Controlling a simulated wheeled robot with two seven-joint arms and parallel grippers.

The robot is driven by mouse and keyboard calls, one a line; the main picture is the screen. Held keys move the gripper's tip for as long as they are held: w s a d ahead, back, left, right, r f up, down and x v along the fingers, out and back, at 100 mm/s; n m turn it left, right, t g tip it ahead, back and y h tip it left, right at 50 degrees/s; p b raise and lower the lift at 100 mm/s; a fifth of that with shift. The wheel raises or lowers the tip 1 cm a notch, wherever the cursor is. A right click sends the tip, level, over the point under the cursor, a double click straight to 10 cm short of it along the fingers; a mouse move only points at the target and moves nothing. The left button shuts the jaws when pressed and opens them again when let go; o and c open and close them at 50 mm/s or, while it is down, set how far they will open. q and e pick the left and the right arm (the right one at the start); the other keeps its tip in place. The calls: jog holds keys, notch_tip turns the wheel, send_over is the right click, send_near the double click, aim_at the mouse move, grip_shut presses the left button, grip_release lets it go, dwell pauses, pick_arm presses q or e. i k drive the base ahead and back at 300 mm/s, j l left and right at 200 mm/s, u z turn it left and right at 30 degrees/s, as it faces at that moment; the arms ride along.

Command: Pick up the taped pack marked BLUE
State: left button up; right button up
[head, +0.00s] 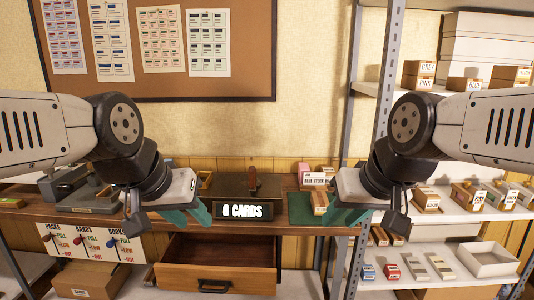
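I cannot single out a taped pack marked BLUE with certainty. A box with a white label (315,179), whose small print seems to begin with BLUE, stands at the bench's right end. A carton labelled BLUE (474,85) sits on the upper right shelf. A small blue pack (368,272) lies on the lower shelf; its marking is too small to read. My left gripper (188,216) hangs before the bench, left of the 0 CARDS sign, its teal fingers apparently apart and empty. My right gripper (348,216) hangs before the green mat, apparently open and empty.
The wooden bench (290,229) carries a 0 CARDS sign (243,211) and a press with a handle (252,178). An open empty drawer (215,262) juts out below. Metal shelving at right holds cartons, small packs and an empty white tray (487,259).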

aim_at(459, 85)
jog(key=z, duration=1.4)
jog(key=i+u, duration=0.25)
jog(key=u, duration=0.25)
jog(key=i+l+u, duration=0.2)
jog(key=u, duration=0.3)
jog(key=i+l, duration=0.05)
